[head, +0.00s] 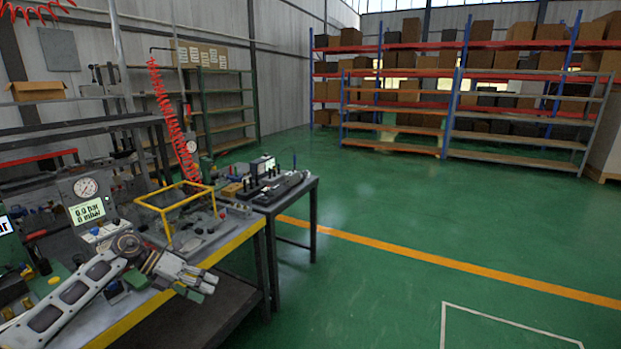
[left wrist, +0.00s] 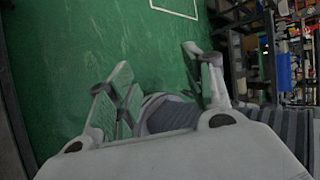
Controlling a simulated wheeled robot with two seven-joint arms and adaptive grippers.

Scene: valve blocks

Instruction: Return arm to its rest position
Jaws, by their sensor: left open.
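My left arm comes in from the lower left in the head view. My left gripper (head: 205,280) is beyond the front edge of the workbench, pointing right, with its fingers past the yellow edge strip. In the left wrist view the left gripper's fingers (left wrist: 165,88) are spread apart with nothing between them. Green floor and a grey ribbed part, which I cannot identify for sure, show behind them. My right gripper is in neither view.
The workbench (head: 135,316) carries a gauge panel (head: 88,205) and a yellow frame (head: 178,205). A smaller table (head: 311,186) with tools stands behind it. Shelves (head: 455,100) line the back. The green floor (head: 400,210) at the right is clear.

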